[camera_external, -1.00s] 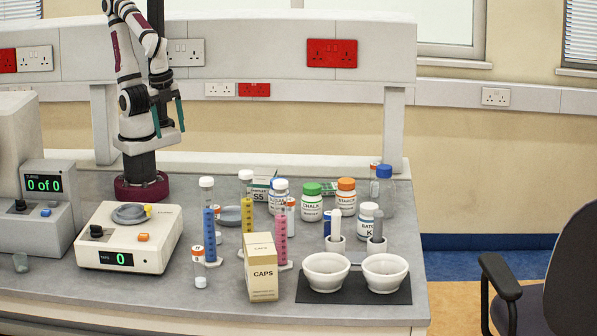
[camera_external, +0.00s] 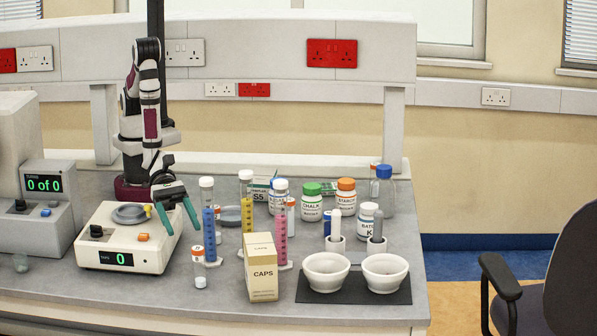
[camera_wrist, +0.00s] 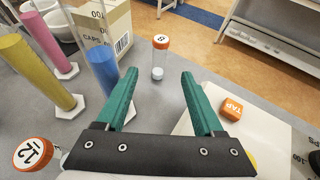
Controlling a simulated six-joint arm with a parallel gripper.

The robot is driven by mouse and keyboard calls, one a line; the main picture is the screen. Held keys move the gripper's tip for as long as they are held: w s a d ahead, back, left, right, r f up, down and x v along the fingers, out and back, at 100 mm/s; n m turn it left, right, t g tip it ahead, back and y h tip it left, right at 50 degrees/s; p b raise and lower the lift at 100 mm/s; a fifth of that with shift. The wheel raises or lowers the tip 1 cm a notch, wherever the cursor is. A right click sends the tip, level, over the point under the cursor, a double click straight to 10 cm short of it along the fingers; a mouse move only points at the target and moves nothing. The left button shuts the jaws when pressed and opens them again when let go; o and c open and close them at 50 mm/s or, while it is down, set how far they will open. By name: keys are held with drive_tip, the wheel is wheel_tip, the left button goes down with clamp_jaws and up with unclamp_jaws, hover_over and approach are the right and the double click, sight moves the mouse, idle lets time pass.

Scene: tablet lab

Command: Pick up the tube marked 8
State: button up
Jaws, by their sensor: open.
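The tube marked 8 shows in the wrist view as a small clear tube with an orange cap (camera_wrist: 161,42) and white contents at its base. It stands upright on the bench. In the external view, a tube with an orange cap (camera_external: 199,268) stands at the front, between the scale and the caps box. My gripper (camera_external: 184,230) is open and empty above the bench, tilted downward, behind and left of that tube. In the wrist view my gripper's fingers (camera_wrist: 159,73) are spread, and the tube appears between and beyond their tips, not touched.
A blue-filled cylinder (camera_external: 209,222) stands close right of my gripper, with yellow (camera_external: 246,203) and pink (camera_external: 281,224) ones beyond. The scale (camera_external: 105,245) is at left. The caps box (camera_external: 262,270) stands right of the tube. Another orange cap, marked 12 (camera_wrist: 33,153), is lower left.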

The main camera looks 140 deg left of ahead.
sight(195, 263)
drive_tip(key=x, duration=1.2)
clamp_jaws()
